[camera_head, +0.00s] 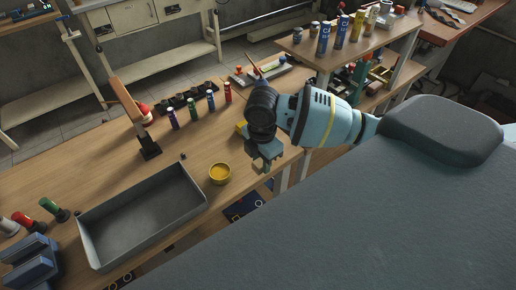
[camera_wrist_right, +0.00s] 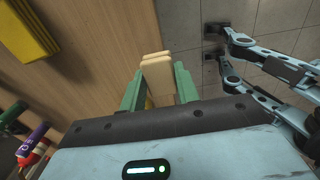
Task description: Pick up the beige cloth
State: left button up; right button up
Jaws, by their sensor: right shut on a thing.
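The beige cloth (camera_wrist_right: 158,76) is a folded, layered pad between the two green fingers of my right gripper (camera_wrist_right: 159,88) in the right wrist view. The fingers are shut on it from both sides. In the head view my right gripper (camera_head: 268,166) points down at the workbench's front edge, right of the yellow round tin. I cannot make out the cloth there. My left gripper is not in view.
A yellow cloth stack (camera_wrist_right: 30,32) lies on the workbench (camera_head: 75,180), partly behind my right wrist in the head view. A grey tray (camera_head: 182,181), a yellow round tin (camera_head: 220,174) and several small coloured bottles stand nearby. Tiled floor shows beyond the bench edge.

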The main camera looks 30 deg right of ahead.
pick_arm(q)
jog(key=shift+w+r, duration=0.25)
pick_arm(e)
jog(key=s+a, duration=0.3)
jog(key=s, duration=0.5)
jog(key=shift+s+r, duration=0.4)
